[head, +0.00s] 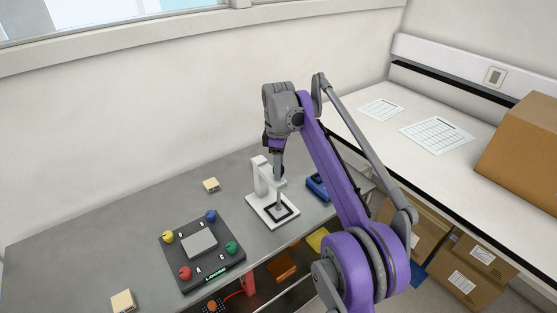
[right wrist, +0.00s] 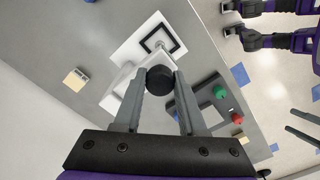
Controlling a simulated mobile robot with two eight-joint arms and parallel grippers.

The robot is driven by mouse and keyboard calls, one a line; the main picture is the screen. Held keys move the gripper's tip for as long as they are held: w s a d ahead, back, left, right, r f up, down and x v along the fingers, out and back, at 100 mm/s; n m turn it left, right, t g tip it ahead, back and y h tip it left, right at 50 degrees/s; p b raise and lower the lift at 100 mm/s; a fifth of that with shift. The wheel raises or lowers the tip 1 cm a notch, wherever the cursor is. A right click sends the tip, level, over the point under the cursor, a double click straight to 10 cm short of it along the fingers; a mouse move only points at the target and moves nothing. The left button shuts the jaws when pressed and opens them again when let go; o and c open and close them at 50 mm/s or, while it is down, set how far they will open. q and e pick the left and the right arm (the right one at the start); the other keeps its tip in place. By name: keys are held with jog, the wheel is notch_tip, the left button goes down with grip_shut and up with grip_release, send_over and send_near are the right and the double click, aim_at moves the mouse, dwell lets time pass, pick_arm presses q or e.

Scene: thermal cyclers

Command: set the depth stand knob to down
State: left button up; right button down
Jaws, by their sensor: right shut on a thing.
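The white depth stand (head: 262,180) stands on the grey bench, with a black square outline on its base plate. It also shows in the right wrist view (right wrist: 125,80). Its round black knob (right wrist: 160,82) sits between the fingertips of my right gripper (right wrist: 160,75), which is shut on it from both sides. In the head view my right gripper (head: 279,172) points down at the upper part of the stand, and its arm and fingers mostly hide the knob. The knob's angle is hard to read. My left gripper is not clearly visible in either view.
A dark board (head: 202,264) with several coloured knobs lies left of the stand. A blue object (head: 318,187) lies close to its right. Small beige blocks (head: 211,185) sit on the bench. A cardboard box (head: 525,150) stands on the right-hand white bench. Bare bench lies to the left.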

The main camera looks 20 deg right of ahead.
pick_arm(q)
jog(key=shift+s+f, duration=0.15)
jog(key=shift+f, duration=0.2)
pick_arm(e)
jog(key=shift+f, duration=1.05)
jog(key=shift+c, duration=2.3)
grip_release()
jog(key=shift+r, duration=0.1)
notch_tip(320, 180, up, 11)
jog(key=p, duration=0.2)
jog(key=shift+p, duration=0.35)
pick_arm(q)
jog(key=r, duration=0.1)
jog(key=w+r, duration=0.1)
jog(key=r, duration=0.2)
jog(key=shift+w, duration=0.35)
